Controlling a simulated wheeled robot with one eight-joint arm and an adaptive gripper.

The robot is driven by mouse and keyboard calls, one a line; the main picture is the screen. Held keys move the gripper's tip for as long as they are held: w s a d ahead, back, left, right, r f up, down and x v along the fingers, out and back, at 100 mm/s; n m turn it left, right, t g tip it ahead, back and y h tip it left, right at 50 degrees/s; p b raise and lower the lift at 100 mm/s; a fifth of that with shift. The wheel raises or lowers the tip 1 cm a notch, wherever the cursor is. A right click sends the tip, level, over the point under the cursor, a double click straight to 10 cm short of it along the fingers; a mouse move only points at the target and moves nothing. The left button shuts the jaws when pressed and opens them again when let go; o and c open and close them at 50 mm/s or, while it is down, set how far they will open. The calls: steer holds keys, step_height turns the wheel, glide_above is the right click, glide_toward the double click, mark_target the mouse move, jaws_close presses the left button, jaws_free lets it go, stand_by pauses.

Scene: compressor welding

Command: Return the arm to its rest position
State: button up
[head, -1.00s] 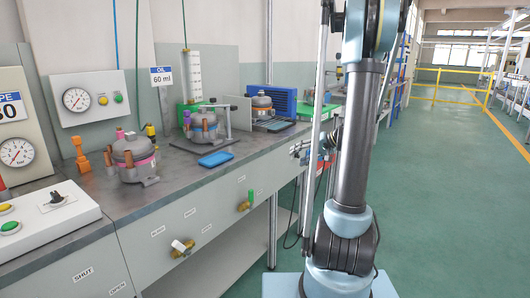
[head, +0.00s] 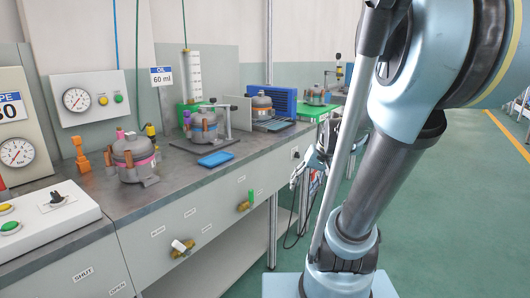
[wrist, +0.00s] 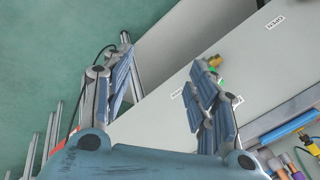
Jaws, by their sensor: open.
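My gripper (wrist: 168,82) is open and empty in the wrist view, its two jointed fingers wide apart. Past it show the pale bench front and the green floor. In the head view my gripper (head: 308,168) is small and partly hidden behind my arm, to the right of the bench's front. My arm fills the right of the head view, with its lower link tilted up to the right and a large joint near the camera.
The bench (head: 105,205) runs along the left, carrying several compressors, including one with a pink band (head: 133,157), and a blue tray (head: 216,158). Brass valves (head: 182,247) stick out of its front. Open green floor (head: 455,220) lies to the right.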

steer(key=s+d+f+h, duration=0.2)
steer(key=s, duration=0.4)
steer(key=s+d+f+h, duration=0.2)
steer(key=s+d+f, duration=0.1)
steer(key=s, duration=0.3)
steer(key=shift+f, duration=0.15)
steer(key=shift+s, duration=0.1)
stand_by(0.4)
